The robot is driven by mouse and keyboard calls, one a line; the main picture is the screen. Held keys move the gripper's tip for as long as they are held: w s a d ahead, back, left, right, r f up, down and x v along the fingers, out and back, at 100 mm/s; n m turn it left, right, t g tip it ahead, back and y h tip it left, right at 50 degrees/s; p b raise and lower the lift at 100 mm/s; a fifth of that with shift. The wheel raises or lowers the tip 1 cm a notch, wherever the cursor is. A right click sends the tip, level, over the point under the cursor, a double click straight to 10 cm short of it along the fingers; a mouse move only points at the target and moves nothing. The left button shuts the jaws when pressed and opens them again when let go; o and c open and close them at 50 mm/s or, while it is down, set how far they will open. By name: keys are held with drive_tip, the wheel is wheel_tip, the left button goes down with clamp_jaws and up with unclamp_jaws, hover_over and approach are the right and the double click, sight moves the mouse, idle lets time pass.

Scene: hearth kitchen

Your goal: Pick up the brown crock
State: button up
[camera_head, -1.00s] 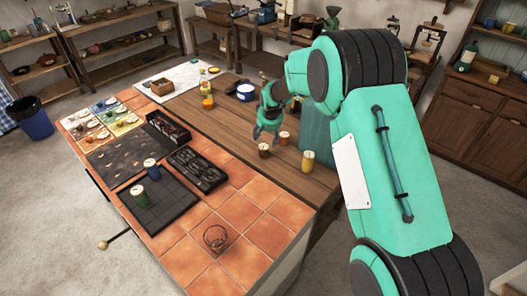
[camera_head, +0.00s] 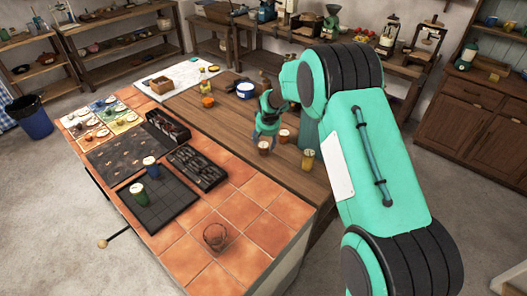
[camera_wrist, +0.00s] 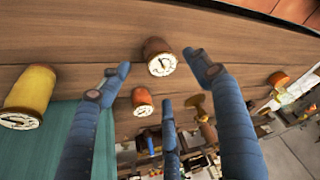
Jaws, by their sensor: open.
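The brown crock (camera_head: 264,148) stands upright on the wooden part of the counter, with a pale, marked top. In the wrist view the brown crock (camera_wrist: 156,47) lies between the tips of my spread blue fingers. My gripper (camera_head: 267,126) is open and empty, close to the crock and slightly above it in the head view; it also shows in the wrist view (camera_wrist: 160,72). I see no finger touching the crock. An orange-brown crock (camera_head: 284,136) stands close to its right, and also shows in the wrist view (camera_wrist: 142,99).
A yellow crock (camera_head: 308,160) stands further right, also in the wrist view (camera_wrist: 30,92). A green crock (camera_head: 138,194) and a blue crock (camera_head: 150,166) stand on the dark grid mat (camera_head: 168,206). A wire basket (camera_head: 215,236) sits on the tiles. Wood left of the brown crock is clear.

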sight(264, 145)
drive_tip(key=shift+x, duration=1.8)
drive_tip(key=shift+f, duration=0.1)
drive_tip(key=shift+b+x, duration=0.95)
drive_tip(key=shift+x, duration=1.55)
drive_tip(key=c, duration=1.3)
drive_tip(key=shift+c, duration=0.2)
